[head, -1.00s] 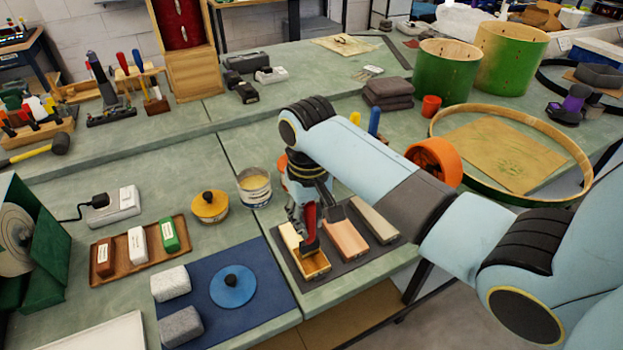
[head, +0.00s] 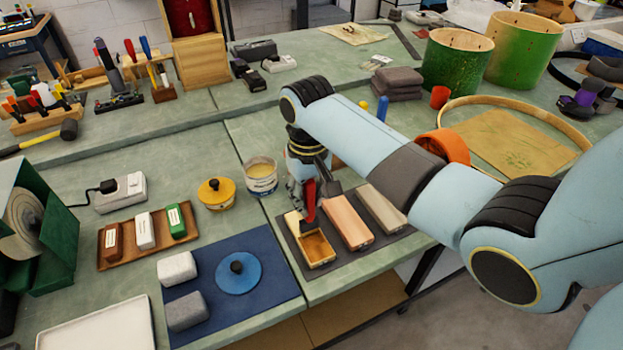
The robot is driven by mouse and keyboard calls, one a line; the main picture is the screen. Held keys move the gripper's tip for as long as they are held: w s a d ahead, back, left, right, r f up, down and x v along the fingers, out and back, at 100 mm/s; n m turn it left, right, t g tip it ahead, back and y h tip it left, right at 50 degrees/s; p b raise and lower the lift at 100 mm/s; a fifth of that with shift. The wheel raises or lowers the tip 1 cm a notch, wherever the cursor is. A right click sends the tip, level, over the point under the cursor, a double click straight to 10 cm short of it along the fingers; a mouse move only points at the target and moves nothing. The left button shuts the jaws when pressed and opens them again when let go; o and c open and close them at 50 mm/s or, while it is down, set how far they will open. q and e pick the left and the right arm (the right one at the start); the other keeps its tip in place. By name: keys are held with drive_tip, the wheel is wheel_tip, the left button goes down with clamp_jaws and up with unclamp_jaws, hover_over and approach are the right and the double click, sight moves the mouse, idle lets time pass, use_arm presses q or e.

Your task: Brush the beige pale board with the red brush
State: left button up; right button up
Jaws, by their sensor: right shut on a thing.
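The beige pale board (head: 325,262) is the leftmost of three boards on a dark grey mat (head: 298,257). Its front part shows amber-brown inside a pale rim, and its back part looks pale. My right gripper (head: 306,188) is shut on the red brush (head: 309,207), holding it roughly upright over the board. The brush's lower end is over the middle of the board; I cannot tell whether it touches. The gripper hides part of the board's back end. My left gripper is not in view.
A pinkish board (head: 346,223) and a grey-beige board (head: 381,208) lie to the right. An open tin (head: 261,178) and a yellow lidded pot (head: 215,195) stand to the left. A blue mat (head: 205,252) holds grey blocks and a blue disc.

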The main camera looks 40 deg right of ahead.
drive_tip(key=shift+w, duration=0.2)
idle(0.3)
drive_tip(key=shift+w+d, duration=0.2)
drive_tip(key=shift+w, duration=0.5)
drive_tip(key=shift+w+d, duration=0.2)
drive_tip(key=shift+w, duration=0.5)
drive_tip(key=shift+w+d+b, duration=0.2)
drive_tip(key=shift+w+b, duration=0.15)
drive_tip(key=shift+w, duration=0.4)
drive_tip(key=shift+w+d+b, duration=0.15)
drive_tip(key=shift+w+b, duration=0.2)
drive_tip(key=shift+w, duration=0.4)
